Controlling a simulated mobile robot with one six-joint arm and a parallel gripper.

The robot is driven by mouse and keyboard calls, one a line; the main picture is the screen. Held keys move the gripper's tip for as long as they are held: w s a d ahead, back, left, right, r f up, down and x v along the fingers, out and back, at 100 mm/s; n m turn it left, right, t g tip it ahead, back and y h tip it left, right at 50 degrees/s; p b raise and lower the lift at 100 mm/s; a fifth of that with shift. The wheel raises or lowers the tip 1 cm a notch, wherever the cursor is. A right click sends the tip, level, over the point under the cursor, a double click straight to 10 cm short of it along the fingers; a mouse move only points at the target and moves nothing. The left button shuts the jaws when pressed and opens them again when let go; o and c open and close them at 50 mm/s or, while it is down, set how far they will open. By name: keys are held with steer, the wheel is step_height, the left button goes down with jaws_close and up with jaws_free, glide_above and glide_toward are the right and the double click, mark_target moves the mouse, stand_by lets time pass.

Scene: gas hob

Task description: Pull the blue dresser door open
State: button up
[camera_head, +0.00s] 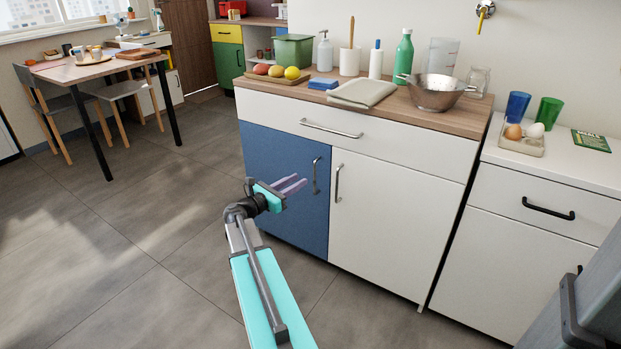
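The blue dresser door (283,205) is the left door under the wooden counter, and it is shut. Its metal handle (316,175) is vertical, near the door's right edge. My gripper (298,184) is in front of the blue door, a little left of the handle. Its two pale fingers point right toward the handle and show a gap between them, with nothing held. I cannot tell how far the fingertips are from the handle.
The white door (388,215) beside it and the white drawer (360,135) above are shut. The counter (455,115) holds a colander (434,92), a green bottle (403,55) and a fruit tray (275,78). A white cabinet (525,260) stands right.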

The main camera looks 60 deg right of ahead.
mark_target(315, 172)
steer(key=b+x, duration=0.1)
steer(key=x, duration=0.7)
steer(key=shift+b, duration=0.4)
steer(key=shift+a, duration=0.1)
steer(key=shift+c, duration=0.6)
steer(key=shift+w, duration=0.1)
jaws_close()
steer(key=shift+s+a, duration=0.2)
stand_by(0.3)
